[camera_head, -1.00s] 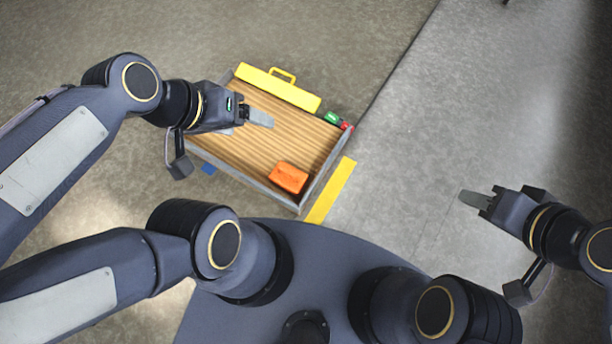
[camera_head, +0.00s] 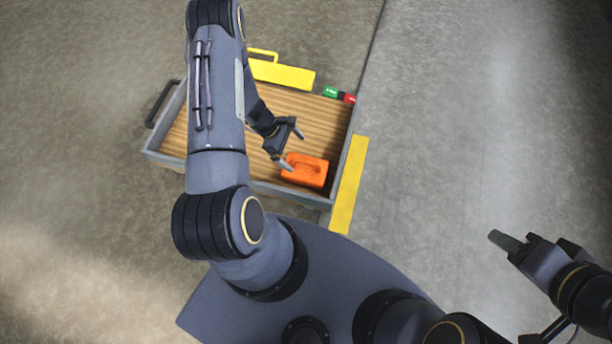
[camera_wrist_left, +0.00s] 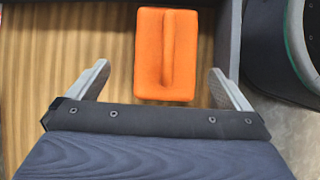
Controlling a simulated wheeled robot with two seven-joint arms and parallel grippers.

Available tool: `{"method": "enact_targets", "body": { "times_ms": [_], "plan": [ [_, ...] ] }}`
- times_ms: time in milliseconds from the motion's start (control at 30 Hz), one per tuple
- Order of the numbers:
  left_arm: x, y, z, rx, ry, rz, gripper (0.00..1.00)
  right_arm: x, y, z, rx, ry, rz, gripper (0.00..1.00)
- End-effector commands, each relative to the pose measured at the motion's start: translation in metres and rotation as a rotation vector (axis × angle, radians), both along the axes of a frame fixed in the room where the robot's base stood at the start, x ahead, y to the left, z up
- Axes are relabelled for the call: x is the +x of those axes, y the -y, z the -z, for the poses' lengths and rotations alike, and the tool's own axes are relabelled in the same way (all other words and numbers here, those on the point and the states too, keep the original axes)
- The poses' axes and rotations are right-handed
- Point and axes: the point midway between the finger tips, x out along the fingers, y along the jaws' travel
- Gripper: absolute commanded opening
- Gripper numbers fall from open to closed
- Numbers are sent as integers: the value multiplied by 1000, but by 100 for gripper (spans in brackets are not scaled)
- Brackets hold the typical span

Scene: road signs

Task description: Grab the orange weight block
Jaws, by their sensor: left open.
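The orange weight block (camera_head: 305,171) lies on the wooden floor of a grey-walled cart (camera_head: 343,160), near its front right corner. My left gripper (camera_head: 292,148) is open beside the block, with one finger close to the block's left edge. In the left wrist view the block (camera_wrist_left: 166,54) has a raised handle ridge and lies ahead of the open left gripper (camera_wrist_left: 165,88), between the lines of its two fingers. Nothing is in its jaws. My right gripper (camera_head: 508,243) is off to the right over bare floor, seen side-on; its jaw gap is not clear.
A green item (camera_head: 331,92) and a red item (camera_head: 350,98) sit at the back right corner. A yellow strip (camera_head: 349,185) runs outside the right wall. My left arm covers the cart's left part.

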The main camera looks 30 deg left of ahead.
Motion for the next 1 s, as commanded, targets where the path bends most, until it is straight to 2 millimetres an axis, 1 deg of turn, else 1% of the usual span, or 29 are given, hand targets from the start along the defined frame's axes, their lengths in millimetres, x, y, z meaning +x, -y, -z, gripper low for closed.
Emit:
{"method": "enact_targets", "body": {
  "times_ms": [33,100,367,500,600,700,933,967,1000],
  "plan": [
    [-3,0,15,0,-15,-13,100,0,0,6,0,0,0,36],
    [-6,3,25,-1,-26,-22,100,0,0,8,0,1,0,36],
    [-4,17,51,-2,-29,-24,100,0,0,18,0,1,0,36],
    [-4,27,71,-2,-29,-22,100,0,0,29,0,1,0,36],
    [-2,35,81,-2,-27,-21,100,0,0,33,0,1,0,36],
    [0,39,87,-1,-25,-22,100,0,0,34,0,1,0,36],
    [0,39,87,-1,-25,-23,100,0,0,34,0,1,0,36],
    [0,39,87,-1,-25,-23,99,0,0,34,0,1,0,36],
    [0,39,86,-1,-25,-23,93,0,0,34,0,1,0,36]
  ]
}}
